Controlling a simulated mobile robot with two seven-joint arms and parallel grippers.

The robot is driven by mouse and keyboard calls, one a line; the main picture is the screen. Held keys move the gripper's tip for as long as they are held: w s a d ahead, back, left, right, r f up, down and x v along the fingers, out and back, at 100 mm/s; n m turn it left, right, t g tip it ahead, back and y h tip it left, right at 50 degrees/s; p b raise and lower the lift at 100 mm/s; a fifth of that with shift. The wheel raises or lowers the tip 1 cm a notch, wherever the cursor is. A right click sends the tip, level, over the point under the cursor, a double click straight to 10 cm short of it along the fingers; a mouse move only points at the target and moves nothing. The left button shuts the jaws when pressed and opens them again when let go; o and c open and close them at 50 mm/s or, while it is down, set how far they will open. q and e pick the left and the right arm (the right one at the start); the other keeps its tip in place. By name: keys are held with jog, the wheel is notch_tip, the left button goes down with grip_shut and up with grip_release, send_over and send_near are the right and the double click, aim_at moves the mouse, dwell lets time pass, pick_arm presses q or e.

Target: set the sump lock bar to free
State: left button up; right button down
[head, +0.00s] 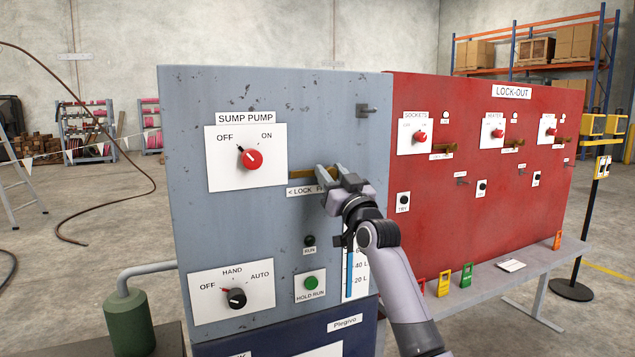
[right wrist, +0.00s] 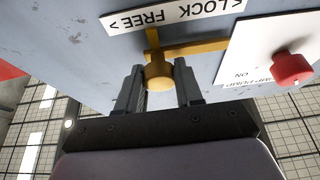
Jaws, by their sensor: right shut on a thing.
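The sump lock bar (head: 305,173) is a brass bar on the grey sump pump panel, right of the switch plate and above its label (head: 303,191). It reaches left toward the plate, on the LOCK side. In the right wrist view, which is upside down, the bar (right wrist: 210,47) runs from a round brass knob (right wrist: 158,76) to the plate's edge. My right gripper (head: 341,178) is shut on this knob, one finger on each side. Its fingers (right wrist: 159,88) hide part of the bar's right end in the head view. My left gripper is out of view.
The red SUMP PUMP switch (head: 251,159) is left of the bar. A grey peg (head: 367,110) sticks out above my gripper. The red lock-out panel (head: 480,180) stands to the right, with a grey bench (head: 500,281) below it.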

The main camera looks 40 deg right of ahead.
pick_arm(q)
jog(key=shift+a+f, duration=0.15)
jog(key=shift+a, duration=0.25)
pick_arm(e)
jog(key=shift+d, duration=0.25)
jog(key=shift+s, duration=0.1)
jog(key=c, duration=0.8)
grip_release()
jog(key=shift+d, duration=0.2)
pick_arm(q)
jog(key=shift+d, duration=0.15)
pick_arm(e)
jog(key=shift+s+a+f+b, duration=0.25)
jog(key=shift+s+f+b, duration=0.1)
jog(key=shift+s, duration=0.2)
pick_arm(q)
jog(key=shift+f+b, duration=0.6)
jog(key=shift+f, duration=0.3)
pick_arm(e)
jog(key=shift+v, duration=2.95)
jog(key=shift+r, duration=0.1)
